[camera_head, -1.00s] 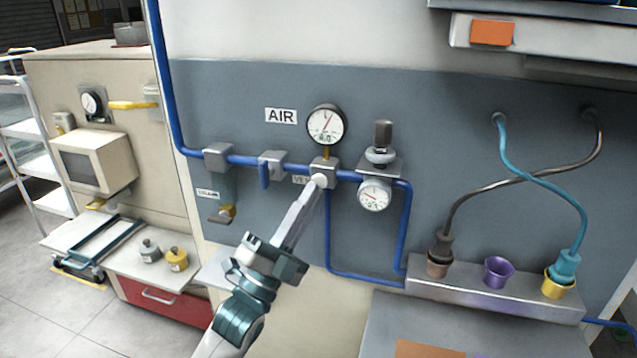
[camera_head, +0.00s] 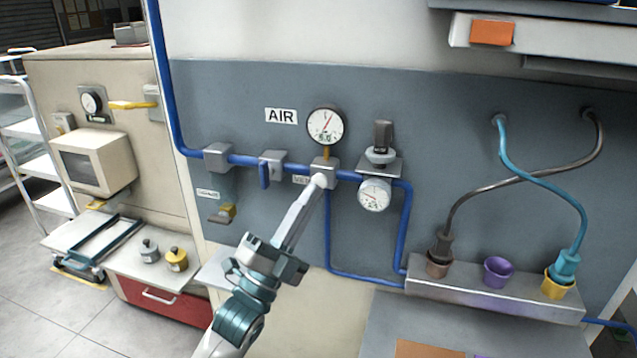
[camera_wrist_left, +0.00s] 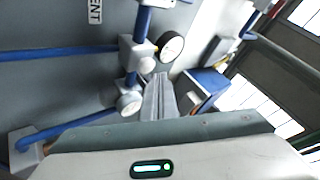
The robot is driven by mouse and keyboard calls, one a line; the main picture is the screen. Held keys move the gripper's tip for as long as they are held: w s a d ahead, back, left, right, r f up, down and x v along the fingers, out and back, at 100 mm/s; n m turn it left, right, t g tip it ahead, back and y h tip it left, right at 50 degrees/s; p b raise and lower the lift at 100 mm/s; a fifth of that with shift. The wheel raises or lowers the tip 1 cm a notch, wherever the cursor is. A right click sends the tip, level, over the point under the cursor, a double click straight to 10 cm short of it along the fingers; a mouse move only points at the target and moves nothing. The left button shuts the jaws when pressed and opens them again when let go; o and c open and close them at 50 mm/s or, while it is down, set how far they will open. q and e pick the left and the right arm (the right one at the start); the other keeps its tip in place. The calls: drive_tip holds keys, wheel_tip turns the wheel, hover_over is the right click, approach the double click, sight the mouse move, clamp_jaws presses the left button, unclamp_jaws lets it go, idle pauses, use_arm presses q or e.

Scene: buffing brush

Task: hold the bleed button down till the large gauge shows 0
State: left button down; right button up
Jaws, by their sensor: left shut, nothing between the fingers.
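The large gauge (camera_head: 326,124) is a round white dial above a grey block (camera_head: 325,168) on the blue pipe. Its needle points up and slightly right, not at a readable value. My left gripper (camera_head: 317,184) is shut and empty, with its fingertips at the front of that block. The tips cover the bleed button in the head view. In the left wrist view the pale round button (camera_wrist_left: 147,65) shows at the block, close to the fingertips (camera_wrist_left: 158,80); I cannot tell whether they touch or press it. My right gripper is not in view.
A smaller gauge (camera_head: 374,195) hangs right of the block, under a regulator with a dark knob (camera_head: 383,134). A blue-handled valve (camera_head: 268,168) is to the left. A socket rail (camera_head: 495,292) with cables is at lower right.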

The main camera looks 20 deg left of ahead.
use_arm(q)
drive_tip(key=shift+w, duration=0.15)
drive_tip(key=shift+w, duration=0.25)
drive_tip(key=shift+w, duration=0.5)
idle(2.9)
drive_tip(key=shift+s, duration=0.15)
idle(1.7)
drive_tip(key=shift+s, duration=0.75)
drive_tip(key=shift+s, duration=0.1)
drive_tip(key=shift+s+a+p, duration=0.1)
drive_tip(key=shift+s+p, duration=0.55)
drive_tip(key=shift+s, duration=1.8)
drive_tip(key=shift+w+f, duration=0.1)
drive_tip(key=shift+f, duration=0.05)
